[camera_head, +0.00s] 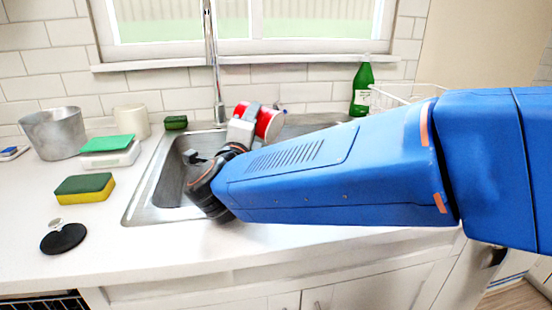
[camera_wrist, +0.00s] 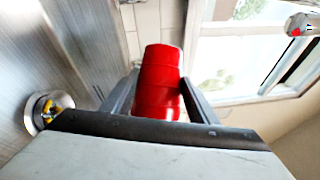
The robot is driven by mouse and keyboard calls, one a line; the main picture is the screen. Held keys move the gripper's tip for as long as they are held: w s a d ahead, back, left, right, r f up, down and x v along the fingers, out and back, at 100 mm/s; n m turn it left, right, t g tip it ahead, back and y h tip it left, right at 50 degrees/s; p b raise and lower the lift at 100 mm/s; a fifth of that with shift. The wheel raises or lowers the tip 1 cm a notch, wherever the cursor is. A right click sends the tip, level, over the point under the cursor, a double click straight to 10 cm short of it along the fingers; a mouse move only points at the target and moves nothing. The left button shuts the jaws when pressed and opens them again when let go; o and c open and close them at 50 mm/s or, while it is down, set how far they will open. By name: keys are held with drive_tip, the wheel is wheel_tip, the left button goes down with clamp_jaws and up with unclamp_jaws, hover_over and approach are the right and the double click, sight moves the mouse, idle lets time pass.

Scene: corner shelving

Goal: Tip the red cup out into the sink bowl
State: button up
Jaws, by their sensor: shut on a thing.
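The red cup (camera_head: 268,124) is held over the back part of the metal sink bowl (camera_head: 172,178), near the faucet. It looks tilted well over on its side. My gripper (camera_head: 250,120) is shut on it. In the wrist view the cup (camera_wrist: 160,75) sits between the two dark fingers of my gripper (camera_wrist: 160,95), and the picture is rolled, with the window on the right. The cup's mouth and inside cannot be made out. My arm hides much of the bowl in the head view. In the wrist view a round drain with something yellow in it (camera_wrist: 46,110) shows at left.
The faucet (camera_head: 212,60) rises behind the sink, close to the cup. A green bottle (camera_head: 362,90) and white rack (camera_head: 410,92) stand at right. On the left counter are a metal pot (camera_head: 53,134), a sponge (camera_head: 84,188) and a black disc (camera_head: 64,239).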

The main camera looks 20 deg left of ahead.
drive_tip(key=shift+a+n, duration=0.15)
drive_tip(key=shift+n, duration=0.25)
drive_tip(key=shift+w+a+f+n+g, duration=0.1)
drive_tip(key=shift+a+f+n+g, duration=0.3)
drive_tip(key=shift+n, duration=0.5)
drive_tip(key=shift+w+a+f+n+g, duration=0.1)
drive_tip(key=shift+a+f+n+g, duration=0.3)
drive_tip(key=shift+n, duration=0.5)
drive_tip(key=w+a+f+n+g+h+b, duration=0.1)
drive_tip(key=a+f+n+g+h+b, duration=0.1)
drive_tip(key=a+f+n+h, duration=0.4)
drive_tip(key=shift+w+f+n+g, duration=0.15)
drive_tip(key=shift+f+n+g, duration=0.9)
drive_tip(key=shift+n, duration=1.75)
drive_tip(key=shift+a+f+t, duration=0.1)
drive_tip(key=shift+f+t, duration=0.15)
